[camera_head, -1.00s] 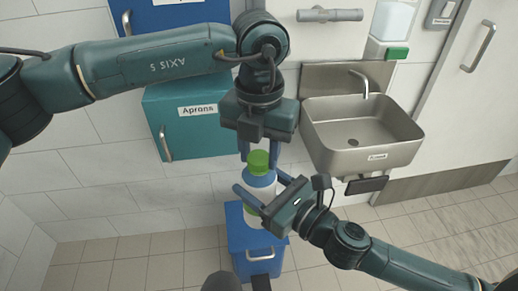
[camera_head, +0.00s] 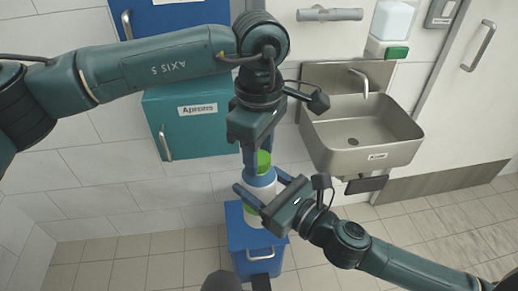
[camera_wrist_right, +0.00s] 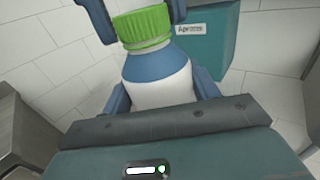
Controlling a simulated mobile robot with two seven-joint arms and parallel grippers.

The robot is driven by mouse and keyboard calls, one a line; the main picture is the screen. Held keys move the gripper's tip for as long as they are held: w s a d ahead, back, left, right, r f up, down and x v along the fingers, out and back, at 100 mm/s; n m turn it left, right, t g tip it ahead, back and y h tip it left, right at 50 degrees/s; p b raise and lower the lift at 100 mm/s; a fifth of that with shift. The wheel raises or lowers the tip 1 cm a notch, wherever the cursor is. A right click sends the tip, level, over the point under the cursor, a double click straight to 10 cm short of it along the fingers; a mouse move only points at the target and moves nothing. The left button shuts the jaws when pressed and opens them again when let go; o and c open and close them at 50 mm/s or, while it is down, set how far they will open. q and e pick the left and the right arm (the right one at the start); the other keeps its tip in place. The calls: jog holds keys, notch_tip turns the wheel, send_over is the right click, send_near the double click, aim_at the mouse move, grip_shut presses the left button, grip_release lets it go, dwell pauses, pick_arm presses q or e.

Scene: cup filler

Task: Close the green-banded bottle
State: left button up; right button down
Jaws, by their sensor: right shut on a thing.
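The bottle is white with a blue shoulder (camera_head: 262,181) and a green band (camera_head: 252,211) low on its body. It stands upright, and the wrist view shows its white body (camera_wrist_right: 165,88) up close. A green ribbed cap (camera_head: 264,161) sits at its top; the wrist view also shows the cap (camera_wrist_right: 143,25). My right gripper (camera_head: 262,192) is shut on the bottle body, a finger on each side. My left gripper (camera_head: 257,163) points down from above, with its fingers on either side of the cap. Whether they press on it is unclear.
A blue cabinet (camera_head: 236,240) with a handle is below the bottle. A steel sink (camera_head: 314,128) with a tap is on the wall to the right. A teal Aprons cabinet (camera_head: 190,138) hangs behind my left arm. Tiled floor is open on both sides.

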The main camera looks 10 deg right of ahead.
pick_arm(q)
jog(key=o, duration=0.4)
jog(key=shift+o, duration=0.2)
jog(key=shift+r, duration=0.1)
notch_tip(320, 180, up, 12)
dwell(0.7)
